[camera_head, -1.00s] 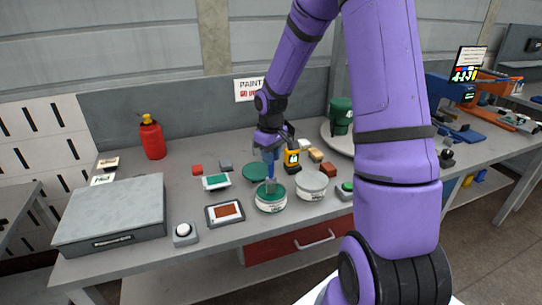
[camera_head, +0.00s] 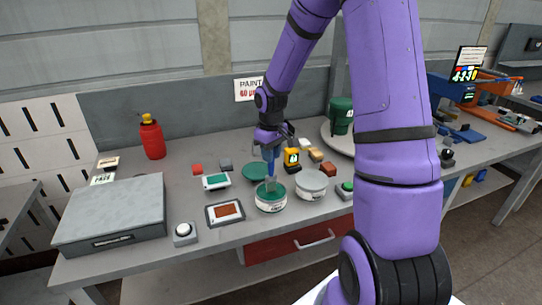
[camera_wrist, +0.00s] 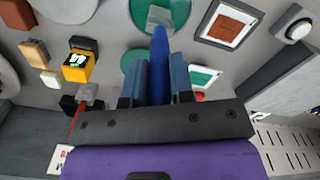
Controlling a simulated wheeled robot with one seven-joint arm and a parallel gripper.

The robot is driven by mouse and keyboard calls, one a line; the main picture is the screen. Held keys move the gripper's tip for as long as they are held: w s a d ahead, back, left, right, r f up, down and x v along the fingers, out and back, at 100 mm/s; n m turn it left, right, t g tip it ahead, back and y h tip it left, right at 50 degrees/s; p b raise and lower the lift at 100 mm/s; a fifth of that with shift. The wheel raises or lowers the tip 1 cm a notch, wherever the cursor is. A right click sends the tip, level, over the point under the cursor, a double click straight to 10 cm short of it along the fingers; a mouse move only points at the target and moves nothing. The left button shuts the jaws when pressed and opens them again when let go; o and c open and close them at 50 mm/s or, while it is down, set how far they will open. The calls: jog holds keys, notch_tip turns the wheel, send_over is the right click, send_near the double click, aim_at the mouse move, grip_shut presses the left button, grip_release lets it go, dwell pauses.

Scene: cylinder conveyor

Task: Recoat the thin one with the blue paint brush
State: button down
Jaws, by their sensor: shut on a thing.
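My gripper (camera_head: 270,148) is shut on the blue paint brush (camera_head: 270,163), which points down. The brush handle also shows between the two fingers in the wrist view (camera_wrist: 160,62). The brush's lower end is at the open can of green paint (camera_head: 271,203); how deep it reaches is hard to tell. Two framed panels lie on the bench: one with a green face (camera_head: 216,181) and one with a red-brown face (camera_head: 225,213). Both are apart from the brush. Which coat is thin cannot be told by eye.
A grey-topped can (camera_head: 311,182) stands right of the green one, with a green disc (camera_head: 255,172) behind. A yellow device (camera_head: 292,158) and small blocks stand farther back. A white button (camera_head: 184,232), grey case (camera_head: 112,212) and red bottle (camera_head: 152,138) are left.

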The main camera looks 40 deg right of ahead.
jog(key=shift+r, duration=3.1)
